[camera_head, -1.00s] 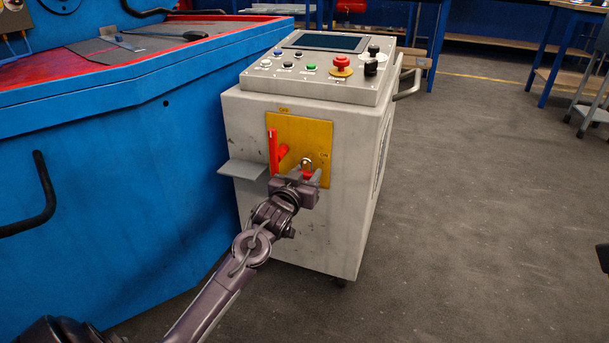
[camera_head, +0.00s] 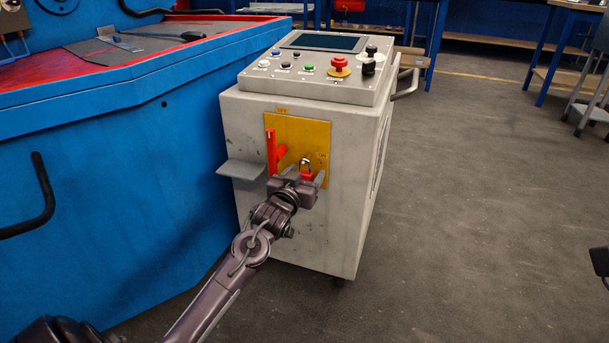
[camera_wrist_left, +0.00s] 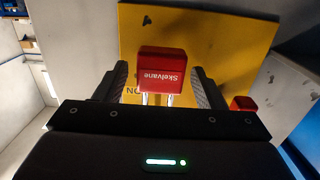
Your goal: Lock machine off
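The yellow switch plate (camera_head: 318,140) is on the front of the grey machine cabinet (camera_head: 250,125). Its red lever (camera_head: 271,150) stands upright, its top below the OFF label; the ON label is at the right. A red padlock (camera_head: 308,175) with a metal shackle upward is at the plate's lower right; whether the shackle passes through the plate is unclear. My left gripper (camera_head: 297,184) is open around the padlock. In the left wrist view the padlock (camera_wrist_left: 162,67) sits between the fingers with narrow gaps on both sides.
A small grey shelf (camera_head: 241,169) sticks out left of the plate. A blue machine (camera_head: 110,170) stands close on the left. The control panel (camera_head: 315,75) with buttons tops the cabinet. The floor (camera_head: 480,210) at the right is clear.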

